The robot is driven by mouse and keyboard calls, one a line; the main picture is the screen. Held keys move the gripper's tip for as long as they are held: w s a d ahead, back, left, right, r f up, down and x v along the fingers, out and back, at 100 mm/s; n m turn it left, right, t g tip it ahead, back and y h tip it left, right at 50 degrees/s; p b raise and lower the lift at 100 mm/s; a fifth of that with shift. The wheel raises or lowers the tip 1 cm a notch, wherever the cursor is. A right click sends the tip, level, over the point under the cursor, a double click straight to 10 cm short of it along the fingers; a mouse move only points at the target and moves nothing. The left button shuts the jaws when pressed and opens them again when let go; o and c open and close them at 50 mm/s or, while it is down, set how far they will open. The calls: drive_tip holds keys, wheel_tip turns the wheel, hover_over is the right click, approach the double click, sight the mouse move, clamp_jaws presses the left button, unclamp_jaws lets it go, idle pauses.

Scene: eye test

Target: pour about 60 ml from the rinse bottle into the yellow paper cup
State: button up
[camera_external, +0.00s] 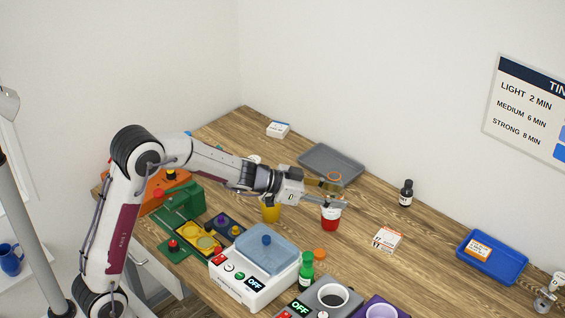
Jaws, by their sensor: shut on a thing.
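My gripper (326,194) is at the middle of the picture, pointing right, shut on a small brown thing (324,185). That thing is partly hidden and lies nearly flat between the fingers; I cannot tell for sure that it is the rinse bottle. The yellow cup (270,213) stands on the table below and left of the gripper, its top partly hidden by my wrist. A red and white cup (331,219) stands lower, just under the fingertips in the picture. I cannot tell whether anything flows, or the level in either cup.
A green bottle (306,270) stands beside a white machine with a blue lid (266,250). A dark bottle (405,197) stands at the right. A grey tray (310,151) lies behind the gripper, a blue tray (515,271) far right. A small box (387,241) lies between.

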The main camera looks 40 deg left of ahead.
drive_tip(key=shift+s+a+r+n+t+y, duration=0.5)
drive_tip(key=shift+s+a+r+n+y, duration=1)
drive_tip(key=shift+a, duration=1.85)
drive_tip(key=shift+s+a+r+n+t+y, duration=0.5)
drive_tip(key=shift+s+a+r+n+y, duration=0.9)
drive_tip(key=shift+a, duration=2)
drive_tip(key=shift+s+a+r+n+t+y, duration=0.5)
drive_tip(key=shift+s+a+r+n+y, duration=1)
drive_tip(key=shift+a, duration=1.85)
drive_tip(key=shift+w+a+r+n+g+y, duration=0.5)
drive_tip(key=shift+w+a+r+n+y, duration=1.35)
drive_tip(key=shift+w+r, duration=2.65)
drive_tip(key=shift+w+f+n+g+y, duration=1.3)
drive_tip(key=shift+w+f+y, duration=0.75)
drive_tip(key=shift+w+f, duration=1.9)
drive_tip(key=shift+s+d+f+n+g+y, duration=0.2)
drive_tip(key=shift+d+f+n+g+y, duration=0.75)
drive_tip(key=shift+f, duration=2.65)
drive_tip(key=shift+s+d+f+n+g+y, duration=0.25)
drive_tip(key=shift+d+f+n+g+y, duration=0.65)
drive_tip(key=shift+f, duration=2.75)
drive_tip(key=shift+s+d+f+n+g+y, duration=0.35)
drive_tip(key=shift+d+f+n+g, duration=1.05)
drive_tip(key=shift+f, duration=2.2)
